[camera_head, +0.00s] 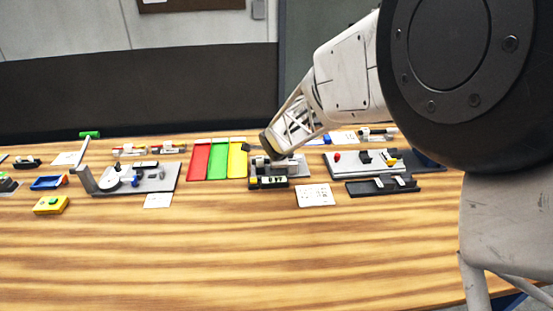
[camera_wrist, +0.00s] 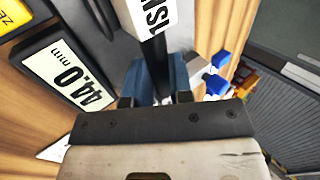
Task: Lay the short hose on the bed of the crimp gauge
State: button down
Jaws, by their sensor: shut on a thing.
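My gripper (camera_wrist: 158,80) is shut on a narrow black hose (camera_wrist: 156,48) with a white lettered label, which I take for the short hose. The crimp gauge (camera_wrist: 75,37) is beside it at the left in the wrist view, with a display reading 44.0 mm and a yellow button. In the head view my gripper (camera_head: 270,146) is low over the rear of the crimp gauge (camera_head: 258,186). The hose is too small to make out there. Whether it touches the bed, I cannot tell.
Red, green and yellow strips (camera_head: 217,160) lie left of the gauge. A white card (camera_head: 315,195) lies to its right, near a grey fixture (camera_head: 352,170) and a black rail (camera_head: 380,188). Blue knobs (camera_wrist: 219,59) are close right of my fingers. The front wooden tabletop (camera_head: 230,250) is clear.

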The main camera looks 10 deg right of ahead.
jog(key=shift+f, duration=0.3)
jog(key=c, duration=0.9)
grip_release()
jog(key=shift+r, duration=3.45)
